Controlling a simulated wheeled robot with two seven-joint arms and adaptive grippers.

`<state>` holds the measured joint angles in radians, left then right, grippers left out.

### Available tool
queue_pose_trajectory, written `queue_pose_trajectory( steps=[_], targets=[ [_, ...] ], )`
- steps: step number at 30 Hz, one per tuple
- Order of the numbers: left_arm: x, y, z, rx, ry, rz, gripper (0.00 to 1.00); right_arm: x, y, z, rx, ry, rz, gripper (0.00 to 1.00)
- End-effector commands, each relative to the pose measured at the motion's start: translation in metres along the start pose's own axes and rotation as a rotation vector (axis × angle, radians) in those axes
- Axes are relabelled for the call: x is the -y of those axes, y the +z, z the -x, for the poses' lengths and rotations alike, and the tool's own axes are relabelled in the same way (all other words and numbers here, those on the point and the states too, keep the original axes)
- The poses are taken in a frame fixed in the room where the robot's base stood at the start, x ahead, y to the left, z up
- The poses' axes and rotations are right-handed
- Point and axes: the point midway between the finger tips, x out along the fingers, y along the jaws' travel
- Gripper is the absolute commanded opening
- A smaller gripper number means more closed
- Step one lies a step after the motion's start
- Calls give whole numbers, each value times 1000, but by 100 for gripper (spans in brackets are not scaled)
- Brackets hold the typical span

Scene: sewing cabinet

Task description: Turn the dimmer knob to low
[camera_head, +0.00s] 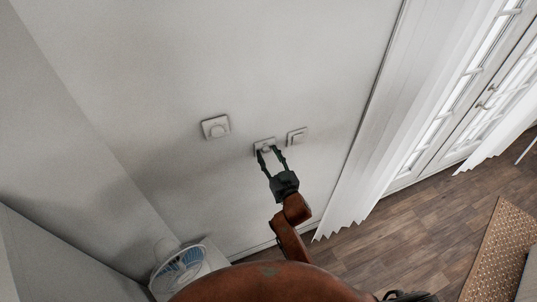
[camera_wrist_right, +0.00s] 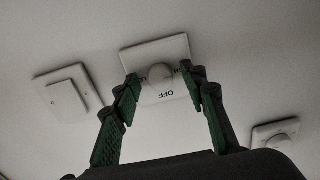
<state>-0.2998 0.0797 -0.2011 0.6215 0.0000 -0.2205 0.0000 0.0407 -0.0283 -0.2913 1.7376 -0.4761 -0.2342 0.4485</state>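A dimmer plate (camera_wrist_right: 155,55) with a round knob (camera_wrist_right: 160,75) is on the wall in the middle of the right wrist view, the word OFF upside down on it. The plate also shows in the head view (camera_head: 264,143), partly hidden by my right gripper. My right gripper (camera_head: 270,151) is at this plate, its fingers spread either side of the knob. In the right wrist view the fingertips (camera_wrist_right: 162,77) are beside the knob with small gaps, so it looks open. I cannot tell if a finger touches the plate. My left gripper is not in view.
A second knob plate (camera_head: 215,127) is to the left on the wall. A rocker switch plate (camera_head: 297,136) is close on the right. A white and blue fan (camera_head: 180,264) stands at lower left. A white curtain (camera_head: 372,130) and glass doors are at right.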

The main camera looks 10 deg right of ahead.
Motion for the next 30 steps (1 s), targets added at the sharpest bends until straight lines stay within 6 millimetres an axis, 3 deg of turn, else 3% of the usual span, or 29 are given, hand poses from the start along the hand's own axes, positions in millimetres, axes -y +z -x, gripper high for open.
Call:
queue_pose_trajectory(
  steps=[6,23,30],
  targets=[
    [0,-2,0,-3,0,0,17,1,0,0,0,-2,0,38],
    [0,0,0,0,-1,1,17,1,0,0,0,-2,0,0],
    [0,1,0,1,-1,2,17,1,0,0,1,-2,15,0]
  ],
)
